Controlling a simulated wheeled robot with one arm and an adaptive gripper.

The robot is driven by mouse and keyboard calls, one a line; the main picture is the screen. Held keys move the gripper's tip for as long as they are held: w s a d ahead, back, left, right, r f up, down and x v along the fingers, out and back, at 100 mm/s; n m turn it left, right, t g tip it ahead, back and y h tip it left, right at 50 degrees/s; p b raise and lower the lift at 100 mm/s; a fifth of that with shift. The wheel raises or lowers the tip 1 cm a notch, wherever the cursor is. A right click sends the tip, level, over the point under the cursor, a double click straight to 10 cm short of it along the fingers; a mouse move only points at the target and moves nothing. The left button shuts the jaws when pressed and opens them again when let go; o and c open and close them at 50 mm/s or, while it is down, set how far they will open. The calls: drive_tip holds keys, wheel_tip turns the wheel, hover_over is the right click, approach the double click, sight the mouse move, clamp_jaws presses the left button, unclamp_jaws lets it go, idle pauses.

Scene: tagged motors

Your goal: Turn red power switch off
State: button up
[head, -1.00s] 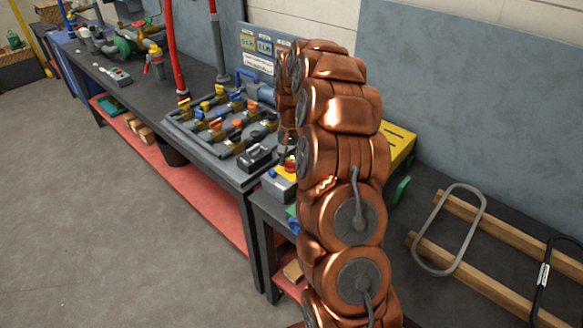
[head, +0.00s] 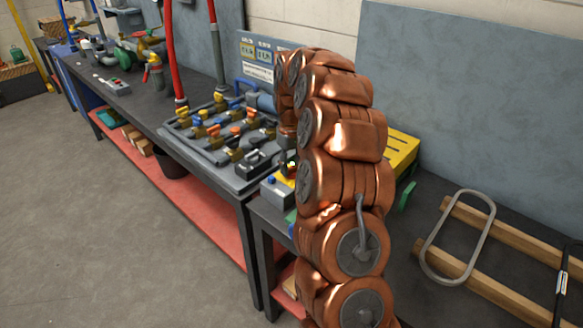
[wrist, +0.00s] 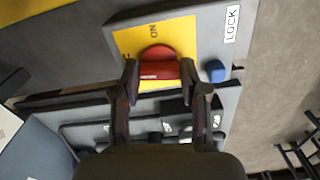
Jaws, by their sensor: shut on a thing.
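The red power switch (wrist: 158,63) is a round red knob on a yellow plate (wrist: 190,29) marked "ON", fixed to a grey box (wrist: 125,42). Other lettering at the plate's left is partly hidden by a finger. My gripper (wrist: 158,72) has its two fingers on either side of the knob and is shut on it. The knob's grip bar runs about crosswise in the wrist view. In the head view the box (head: 275,191) shows beside my arm, and the knob is mostly hidden there.
A blue button (wrist: 215,71) and a "LOCK" label (wrist: 231,24) sit right of the switch. A panel of several valves (head: 215,130) stands left of the box in the head view. A yellow case (head: 401,152) and a metal hoop (head: 458,238) lie to the right.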

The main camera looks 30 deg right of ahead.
sight(291, 167)
drive_tip(key=shift+n, duration=0.9)
drive_tip(key=o, duration=1.1)
drive_tip(key=shift+o, duration=0.2)
drive_tip(key=shift+r, duration=0.1)
wheel_tip(291, 167, up, 12)
